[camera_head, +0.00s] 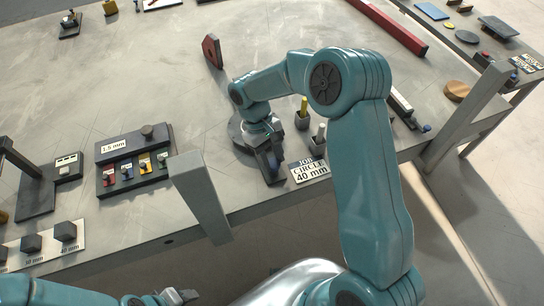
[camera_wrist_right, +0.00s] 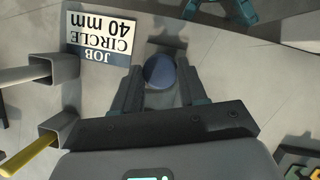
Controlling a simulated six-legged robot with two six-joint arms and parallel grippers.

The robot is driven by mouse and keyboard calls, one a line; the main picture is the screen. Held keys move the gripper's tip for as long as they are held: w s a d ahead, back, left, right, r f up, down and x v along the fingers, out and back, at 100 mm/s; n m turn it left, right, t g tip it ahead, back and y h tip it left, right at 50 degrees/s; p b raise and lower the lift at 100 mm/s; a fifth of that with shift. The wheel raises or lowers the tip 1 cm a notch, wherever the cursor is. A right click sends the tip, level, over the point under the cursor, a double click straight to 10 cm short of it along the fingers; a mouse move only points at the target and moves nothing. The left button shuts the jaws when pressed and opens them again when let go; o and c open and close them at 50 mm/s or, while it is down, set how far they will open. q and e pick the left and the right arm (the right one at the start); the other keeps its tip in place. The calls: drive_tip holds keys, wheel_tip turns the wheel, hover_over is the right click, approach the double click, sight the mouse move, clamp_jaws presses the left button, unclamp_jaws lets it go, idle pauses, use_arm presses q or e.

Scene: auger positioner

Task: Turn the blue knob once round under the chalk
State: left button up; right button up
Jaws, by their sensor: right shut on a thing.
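The blue knob (camera_wrist_right: 159,71) shows in the right wrist view as a round dark-blue cap between my right gripper's two fingers. My left gripper (camera_head: 172,297) is partly in view at the bottom edge, away from the table objects.
A card (camera_head: 310,170) reading "JOB CIRCLE 40 mm" lies right of my right gripper. A dark panel (camera_head: 135,160) with small coloured parts stands left, and a strip with dark cubes (camera_head: 31,243) lies at the front left. A red bar (camera_head: 392,27) lies at the back right.

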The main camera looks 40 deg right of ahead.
drive_tip(key=shift+w+r+n, duration=0.1)
drive_tip(key=shift+n, duration=0.3)
drive_tip(key=o, duration=1.1)
drive_tip(key=shift+c, duration=0.2)
drive_tip(key=v, duration=1.6)
drive_tip(key=shift+a+r, duration=0.2)
drive_tip(key=shift+a, duration=0.05)
